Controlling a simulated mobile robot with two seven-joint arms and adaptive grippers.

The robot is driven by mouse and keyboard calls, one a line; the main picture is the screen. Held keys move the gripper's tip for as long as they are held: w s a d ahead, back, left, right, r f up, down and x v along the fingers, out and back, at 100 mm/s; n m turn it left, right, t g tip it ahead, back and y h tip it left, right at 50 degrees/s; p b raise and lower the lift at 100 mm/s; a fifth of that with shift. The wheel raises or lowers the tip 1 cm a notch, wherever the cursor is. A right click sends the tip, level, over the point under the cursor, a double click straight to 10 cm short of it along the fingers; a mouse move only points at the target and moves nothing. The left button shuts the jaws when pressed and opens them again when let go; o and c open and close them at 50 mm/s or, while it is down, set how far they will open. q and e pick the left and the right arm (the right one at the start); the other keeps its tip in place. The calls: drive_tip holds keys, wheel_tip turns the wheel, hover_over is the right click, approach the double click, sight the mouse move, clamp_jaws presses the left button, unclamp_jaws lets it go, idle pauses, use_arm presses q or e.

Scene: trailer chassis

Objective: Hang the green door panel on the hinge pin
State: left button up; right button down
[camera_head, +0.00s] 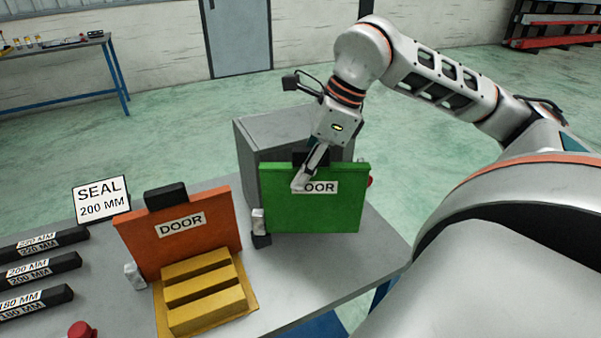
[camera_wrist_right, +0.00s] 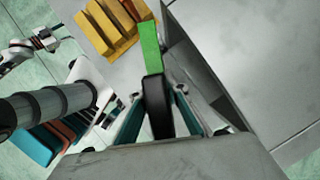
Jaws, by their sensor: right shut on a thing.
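The green door panel (camera_head: 335,215), labelled DOOR, stands upright in front of the grey box (camera_head: 275,130). My right gripper (camera_head: 312,165) is shut on the panel's dark top handle, which also shows between the fingers in the right wrist view (camera_wrist_right: 157,100). A white hinge sleeve (camera_head: 258,218) is at the panel's lower left edge, just above a small black block (camera_head: 262,241). I cannot tell whether they touch, and I cannot make out a hinge pin. The left gripper is outside the head view; a white arm end with fingers (camera_wrist_right: 48,40) shows small in the right wrist view.
An orange door panel (camera_head: 180,250) stands to the left behind a yellow ridged block (camera_head: 205,290). Labelled black seal strips (camera_head: 40,270) and a SEAL sign (camera_head: 101,200) are farther left. A red button (camera_head: 80,329) is at the front. The table's right front corner is clear.

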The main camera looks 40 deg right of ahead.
idle(0.3)
drive_tip(key=c, duration=1.9)
unclamp_jaws()
drive_tip(key=v, duration=1.2)
